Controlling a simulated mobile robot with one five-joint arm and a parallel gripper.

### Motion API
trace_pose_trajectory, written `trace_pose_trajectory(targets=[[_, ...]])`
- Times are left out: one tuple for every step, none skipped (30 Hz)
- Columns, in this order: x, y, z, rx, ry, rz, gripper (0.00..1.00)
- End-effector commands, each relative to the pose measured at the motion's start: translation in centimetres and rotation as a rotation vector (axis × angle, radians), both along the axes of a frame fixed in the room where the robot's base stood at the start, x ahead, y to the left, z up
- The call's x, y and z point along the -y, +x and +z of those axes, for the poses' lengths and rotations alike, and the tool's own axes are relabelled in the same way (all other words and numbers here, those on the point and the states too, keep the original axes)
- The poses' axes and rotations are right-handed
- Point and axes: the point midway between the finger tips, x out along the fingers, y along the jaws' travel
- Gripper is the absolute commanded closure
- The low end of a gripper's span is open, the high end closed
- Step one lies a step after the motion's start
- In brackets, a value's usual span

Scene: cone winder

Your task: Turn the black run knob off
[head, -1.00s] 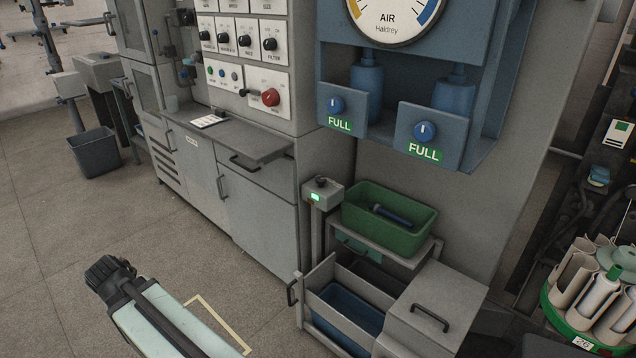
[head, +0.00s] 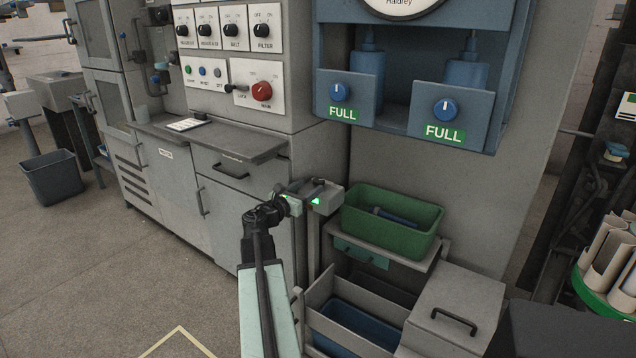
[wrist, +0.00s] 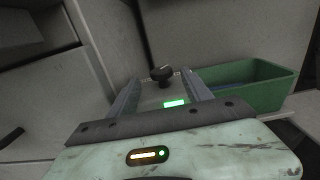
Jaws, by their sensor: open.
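The black run knob (wrist: 161,74) sits on top of a small grey control box (head: 328,199) with a lit green lamp (wrist: 174,103). A pale pointer mark shows on the knob's top in the wrist view; its exact setting is too small to read. My gripper (wrist: 160,78) is open, with one finger on each side of the knob in that view. In the head view my gripper (head: 306,188) is at the box and partly covers it and the knob. I cannot tell whether the fingers touch the knob.
A green bin (head: 394,218) holding a dark blue tube stands just right of the box. Below it is an open grey drawer with a blue tub (head: 352,325). A cabinet with a shelf (head: 212,143) and a switch panel (head: 225,85) is behind.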

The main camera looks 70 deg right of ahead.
Motion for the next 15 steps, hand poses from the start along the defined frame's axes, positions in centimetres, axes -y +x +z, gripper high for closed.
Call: trace_pose_trajectory(targets=[[1.0, -0.2, 0.0, 0.001, 0.000, -0.003, 0.42], [1.5, -0.3, 0.0, 0.001, 0.000, -0.003, 0.42], [2.2, -0.5, 0.0, 0.001, 0.001, -0.004, 0.42], [2.8, -0.6, 0.0, 0.002, 0.000, -0.004, 0.42], [3.4, -0.8, 0.0, 0.002, 0.000, -0.004, 0.42], [4.2, -1.0, 0.0, 0.002, 0.000, -0.004, 0.42], [4.7, -1.1, 0.0, 0.002, 0.000, -0.004, 0.42], [5.2, -1.2, 0.0, 0.002, 0.000, -0.004, 0.42], [5.7, -1.4, 0.0, 0.002, 0.000, -0.004, 0.42], [6.0, -1.5, 0.0, 0.003, 0.000, -0.003, 0.42], [6.2, -1.6, 0.0, 0.003, 0.000, -0.003, 0.42], [6.3, -1.6, 0.0, 0.003, 0.000, -0.003, 0.42], [6.3, -1.7, 0.0, 0.003, 0.000, -0.003, 0.42], [6.3, -1.7, 0.0, 0.003, 0.000, -0.003, 0.42], [6.3, -1.7, 0.0, 0.003, 0.000, -0.003, 0.42]])
